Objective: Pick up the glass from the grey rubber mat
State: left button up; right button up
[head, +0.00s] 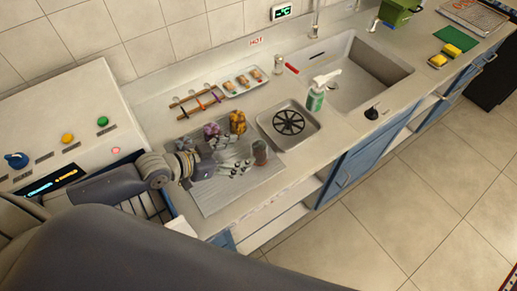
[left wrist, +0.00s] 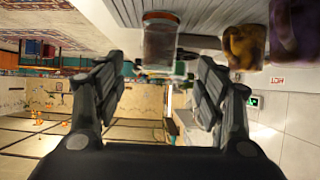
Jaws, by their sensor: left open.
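The glass (head: 260,152), a small brownish see-through tumbler, stands upright on the right part of the grey ribbed rubber mat (head: 213,198). My left gripper (head: 232,156) is open and empty, low over the mat, to the left of the glass with its fingers pointing towards it. In the left wrist view the glass (left wrist: 160,42) shows upside down, beyond and between the two spread fingers of my left gripper (left wrist: 159,75), and apart from them. The mat (left wrist: 205,14) fills the top there. My right gripper is in neither view.
A golden-brown object (head: 237,122) and a purple one (head: 211,130) stand behind my gripper, close to it. A small basin with a round black grid (head: 289,122) lies right of the glass. A soap bottle (head: 316,98) stands by the sink (head: 350,85).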

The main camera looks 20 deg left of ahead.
aim_at(252, 150)
pick_arm(q)
jog(key=x, duration=0.3)
jog(key=shift+d+r, duration=0.1)
jog(key=shift+d, duration=0.1)
jog(key=shift+w+d+f+p, duration=0.2)
jog(key=shift+w+f+p, duration=0.05)
jog(key=shift+w+p, duration=0.15)
jog(key=p+x, duration=0.1)
jog(key=x, duration=0.3)
jog(key=shift+r, duration=0.15)
jog(key=shift+w+d+f, duration=0.15)
jog(key=shift+w+f, duration=0.05)
jog(key=shift+w, duration=0.05)
jog(key=shift+c, duration=0.2)
jog(key=c, duration=1.1)
